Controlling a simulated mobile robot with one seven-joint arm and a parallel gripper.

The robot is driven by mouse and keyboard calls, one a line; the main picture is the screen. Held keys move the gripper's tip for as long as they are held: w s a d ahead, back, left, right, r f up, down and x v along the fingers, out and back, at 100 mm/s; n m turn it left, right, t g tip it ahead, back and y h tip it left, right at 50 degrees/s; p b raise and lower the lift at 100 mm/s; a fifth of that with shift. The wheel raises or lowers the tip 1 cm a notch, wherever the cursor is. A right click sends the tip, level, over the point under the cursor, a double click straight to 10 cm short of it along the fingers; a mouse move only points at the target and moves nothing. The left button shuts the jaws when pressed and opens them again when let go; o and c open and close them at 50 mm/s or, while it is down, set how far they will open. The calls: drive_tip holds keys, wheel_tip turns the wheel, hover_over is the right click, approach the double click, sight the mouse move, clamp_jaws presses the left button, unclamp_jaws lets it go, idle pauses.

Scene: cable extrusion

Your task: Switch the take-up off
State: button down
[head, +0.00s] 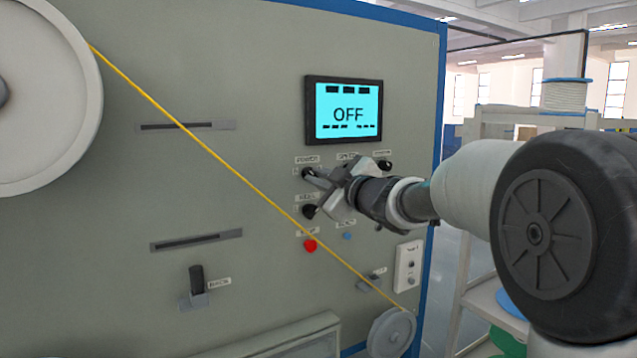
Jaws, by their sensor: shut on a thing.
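The take-up machine's grey panel (240,160) fills the left and middle of the head view. Its screen (347,112) is lit cyan and reads "OFF". My gripper (316,177) is at the panel below the screen, shut on the small black power knob (307,173) at the upper left of the control group. The knob's exact angle is hard to see behind the fingers.
A red button (310,246) and a blue button (347,236) are below the knobs. A yellow cable (190,135) runs diagonally from a large white wheel (45,100) to a small pulley (391,333), close to my gripper. A lever (196,281) juts out lower left. Shelving stands at right.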

idle(0.4)
drive_tip(key=c, duration=1.8)
unclamp_jaws()
drive_tip(key=shift+c, duration=0.2)
drive_tip(key=v, duration=1.7)
drive_tip(key=shift+s, duration=0.2)
drive_tip(key=shift+d, duration=0.25)
